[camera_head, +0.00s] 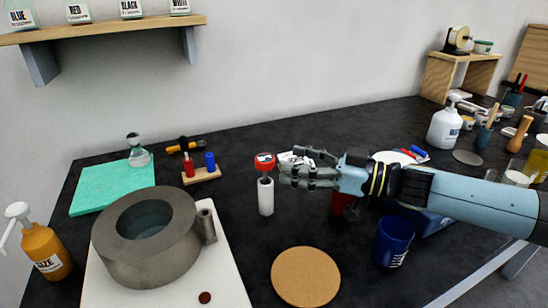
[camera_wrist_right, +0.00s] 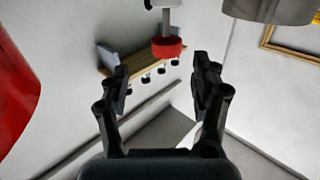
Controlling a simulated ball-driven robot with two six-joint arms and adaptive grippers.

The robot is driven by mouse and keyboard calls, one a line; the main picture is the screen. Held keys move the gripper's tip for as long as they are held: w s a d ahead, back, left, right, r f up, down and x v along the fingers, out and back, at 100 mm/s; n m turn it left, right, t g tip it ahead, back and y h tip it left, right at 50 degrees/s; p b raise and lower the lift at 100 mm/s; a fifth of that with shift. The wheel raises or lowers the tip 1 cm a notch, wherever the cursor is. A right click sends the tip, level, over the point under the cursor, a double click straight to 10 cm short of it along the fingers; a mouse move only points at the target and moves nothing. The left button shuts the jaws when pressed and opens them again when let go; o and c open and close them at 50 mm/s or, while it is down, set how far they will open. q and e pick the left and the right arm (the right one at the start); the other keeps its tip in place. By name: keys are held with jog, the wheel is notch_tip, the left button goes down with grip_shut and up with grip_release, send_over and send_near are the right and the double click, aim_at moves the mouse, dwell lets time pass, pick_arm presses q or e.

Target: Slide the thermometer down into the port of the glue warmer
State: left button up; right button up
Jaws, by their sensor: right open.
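The thermometer (camera_head: 265,160) has a red round head and stands upright in a white cylindrical holder (camera_head: 266,198) on the dark bench. In the right wrist view, which looks upside down, its red head (camera_wrist_right: 167,47) lies just beyond my fingertips. The glue warmer (camera_head: 118,259) is a thick grey ring-shaped pot at the left. Its port (camera_head: 207,222) is a small upright grey tube on the pot's right side. My right gripper (camera_head: 289,172) is open and empty, just right of the thermometer's head, pointing left. The thermometer's stem is mostly hidden in the holder. My left gripper is out of view.
The warmer stands on a white board (camera_head: 230,283). A cork mat (camera_head: 305,276), a blue mug (camera_head: 393,242) and a wooden rack (camera_head: 203,175) with red and blue pieces stand nearby. An orange bottle (camera_head: 48,252) is at far left. Bench between holder and port is clear.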

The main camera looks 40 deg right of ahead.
aim_at(265, 158)
jog(key=x, duration=0.3)
jog(key=p+x, duration=0.1)
jog(key=x, duration=0.2)
jog(key=shift+a+f, duration=0.15)
jog(key=shift+a, duration=0.25)
jog(key=shift+w+a, duration=0.1)
jog(key=shift+w, duration=0.05)
jog(key=c, duration=0.4)
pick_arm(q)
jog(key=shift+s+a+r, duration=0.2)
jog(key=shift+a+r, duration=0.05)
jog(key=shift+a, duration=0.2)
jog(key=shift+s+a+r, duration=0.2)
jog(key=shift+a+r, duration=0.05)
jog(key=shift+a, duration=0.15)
pick_arm(e)
jog(key=c, duration=0.9)
